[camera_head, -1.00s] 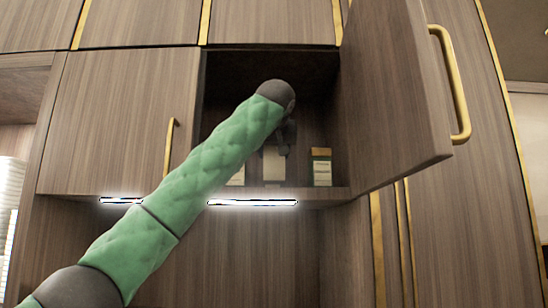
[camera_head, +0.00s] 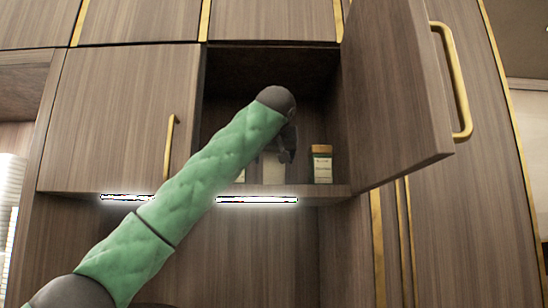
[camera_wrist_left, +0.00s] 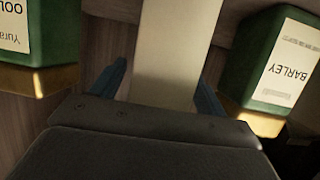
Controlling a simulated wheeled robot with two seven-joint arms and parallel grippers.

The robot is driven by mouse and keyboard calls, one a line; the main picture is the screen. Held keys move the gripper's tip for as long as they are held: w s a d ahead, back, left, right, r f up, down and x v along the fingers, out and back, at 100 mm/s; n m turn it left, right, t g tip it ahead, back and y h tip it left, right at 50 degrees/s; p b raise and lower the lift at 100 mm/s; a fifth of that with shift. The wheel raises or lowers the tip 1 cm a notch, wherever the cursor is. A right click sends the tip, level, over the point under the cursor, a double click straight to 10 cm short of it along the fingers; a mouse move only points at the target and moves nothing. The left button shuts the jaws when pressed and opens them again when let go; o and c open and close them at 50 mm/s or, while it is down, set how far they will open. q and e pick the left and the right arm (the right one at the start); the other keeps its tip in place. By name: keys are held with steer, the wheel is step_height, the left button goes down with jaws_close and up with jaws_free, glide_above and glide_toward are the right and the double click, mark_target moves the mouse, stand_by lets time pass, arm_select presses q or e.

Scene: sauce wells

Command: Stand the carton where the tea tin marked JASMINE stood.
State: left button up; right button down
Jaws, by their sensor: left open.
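A plain cream carton (camera_head: 273,168) stands in the open cupboard, partly hidden by my left gripper. My left gripper (camera_head: 288,152) is in front of it. In the left wrist view, the carton (camera_wrist_left: 178,50) rises between the two blue-grey fingertips of my left gripper (camera_wrist_left: 163,90), which are open around it; contact is unclear. A green tin marked BARLEY (camera_wrist_left: 285,65) stands to its right there, and a green tin whose label partly reads OOL (camera_wrist_left: 35,50) to its left. No label reading JASMINE shows. My right gripper is out of view.
The cupboard door (camera_head: 390,90) with a brass handle (camera_head: 452,85) stands open on the right. A tin (camera_head: 321,165) stands at the right of the shelf, near the side wall. Another tin (camera_head: 240,177) is mostly hidden by my arm. Light strips run under the cupboard.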

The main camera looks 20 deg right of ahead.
arm_select(q)
steer(key=shift+r, duration=0.1)
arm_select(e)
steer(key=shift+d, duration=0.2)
arm_select(q)
steer(key=b+v, duration=0.3)
steer(key=v, duration=0.9)
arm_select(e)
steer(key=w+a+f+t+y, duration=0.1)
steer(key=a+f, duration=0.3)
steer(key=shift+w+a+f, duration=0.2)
